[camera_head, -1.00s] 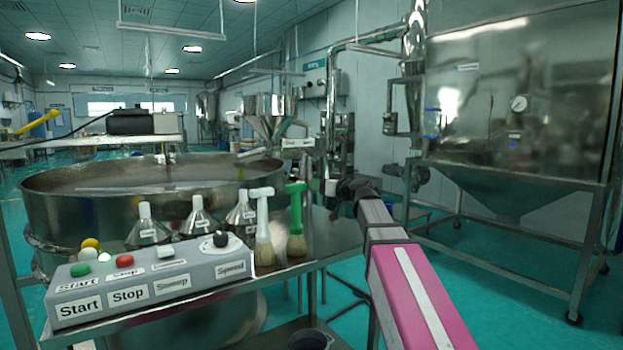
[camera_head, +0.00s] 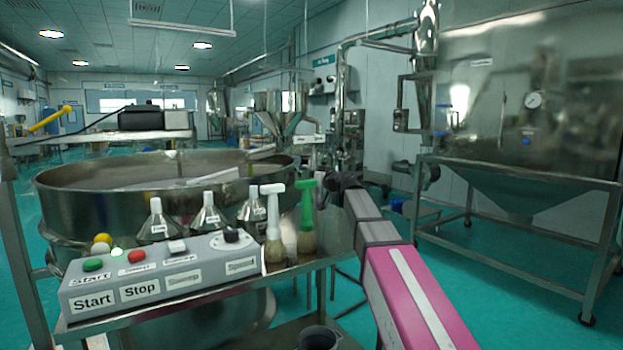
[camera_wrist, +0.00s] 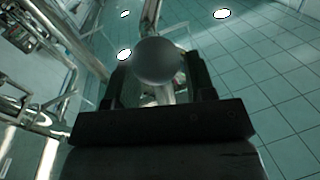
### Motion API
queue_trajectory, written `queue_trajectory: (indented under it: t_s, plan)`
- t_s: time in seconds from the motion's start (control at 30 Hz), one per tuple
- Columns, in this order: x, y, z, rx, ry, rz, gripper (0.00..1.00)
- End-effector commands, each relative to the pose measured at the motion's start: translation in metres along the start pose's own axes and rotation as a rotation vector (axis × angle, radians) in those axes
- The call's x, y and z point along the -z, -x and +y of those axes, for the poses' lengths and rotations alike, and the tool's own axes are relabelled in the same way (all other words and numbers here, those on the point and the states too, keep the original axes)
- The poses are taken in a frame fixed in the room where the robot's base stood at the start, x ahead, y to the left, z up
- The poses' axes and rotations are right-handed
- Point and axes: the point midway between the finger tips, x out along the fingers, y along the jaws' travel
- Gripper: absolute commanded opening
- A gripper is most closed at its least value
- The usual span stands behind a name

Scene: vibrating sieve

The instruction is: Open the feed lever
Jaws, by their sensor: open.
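A grey ball-shaped knob (camera_wrist: 158,62) is in the wrist view, with a pale stem below it. It sits between the two dark fingers of my gripper (camera_wrist: 158,85), which stand apart on either side. I cannot tell whether they touch it. This may be the feed lever's end; no label shows. In the head view my gripper (camera_head: 342,184) is small and dark beside the green-handled brush (camera_head: 307,215), and the knob cannot be made out there. A steel hopper (camera_head: 279,110) stands behind it, above a pale chute (camera_head: 262,151).
The round sieve pan (camera_head: 100,200) is at left behind a control box (camera_head: 160,275) with Start and Stop buttons. Several small funnels and a white-handled brush (camera_head: 273,215) stand on the steel table. A large steel cabinet (camera_head: 530,100) is at right. Floor between is clear.

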Motion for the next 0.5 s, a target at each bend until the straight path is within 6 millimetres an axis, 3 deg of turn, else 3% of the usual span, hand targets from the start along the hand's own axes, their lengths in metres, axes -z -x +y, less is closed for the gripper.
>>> queue_trajectory:
  t_s: [0.23, 0.37, 0.4, 0.5]
  plan:
    - [-0.0002, -0.0004, -0.0001, 0.000, 0.000, 0.000, 0.47]
    - [-0.0003, -0.0004, 0.0000, 0.000, 0.000, 0.000, 0.04]
    - [-0.0003, -0.0004, 0.0000, 0.000, 0.000, 0.000, 0.00]
    - [-0.0003, -0.0003, 0.0000, 0.000, 0.000, 0.000, 0.00]
